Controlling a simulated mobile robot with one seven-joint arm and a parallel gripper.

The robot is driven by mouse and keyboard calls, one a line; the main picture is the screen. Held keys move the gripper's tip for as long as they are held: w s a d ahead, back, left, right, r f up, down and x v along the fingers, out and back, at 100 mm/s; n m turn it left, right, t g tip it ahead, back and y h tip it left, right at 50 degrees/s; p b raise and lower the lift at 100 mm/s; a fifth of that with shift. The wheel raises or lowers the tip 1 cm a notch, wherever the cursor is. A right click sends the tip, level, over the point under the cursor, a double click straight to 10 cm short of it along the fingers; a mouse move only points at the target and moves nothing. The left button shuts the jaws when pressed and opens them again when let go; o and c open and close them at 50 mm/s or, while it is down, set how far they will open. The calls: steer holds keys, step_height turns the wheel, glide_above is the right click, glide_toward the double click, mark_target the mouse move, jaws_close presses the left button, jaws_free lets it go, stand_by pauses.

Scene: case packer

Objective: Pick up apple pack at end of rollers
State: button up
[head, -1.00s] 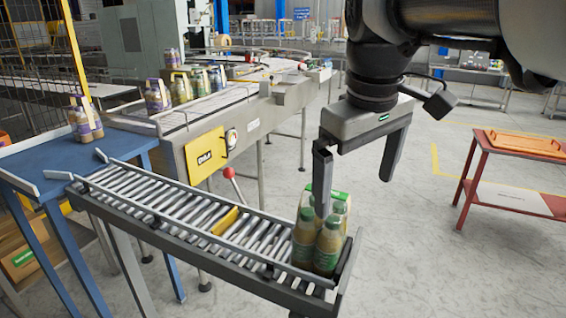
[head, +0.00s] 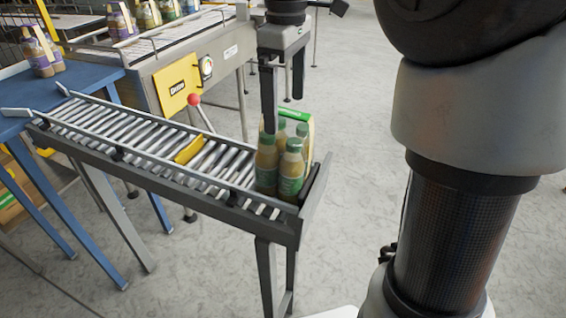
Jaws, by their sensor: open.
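The apple pack (head: 290,171) stands upright at the right, lower end of the roller track (head: 150,140). It is a group of green-labelled bottles with olive caps and a green-and-yellow carton piece behind them. My gripper (head: 283,115) is open above the pack, its fingers pointing down. The nearer finger overlaps the bottle tops in the picture; I cannot tell whether it touches them. The far finger shows to the right, above the carton top. Nothing is held.
A blue table (head: 85,78) with a purple-labelled pack (head: 42,55) adjoins the track's left end. A conveyor with a yellow panel (head: 180,86) and a red-knobbed lever (head: 196,100) stands behind the track. More packs stand on the conveyor.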

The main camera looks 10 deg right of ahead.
mark_target(284, 129)
step_height(284, 129, down, 7)
steer(key=shift+a+r, duration=0.15)
steer(key=shift+r, duration=0.05)
stand_by(0.3)
steer(key=c, duration=1.3)
steer(key=shift+r, duration=0.1)
steer(key=shift+c, duration=0.3)
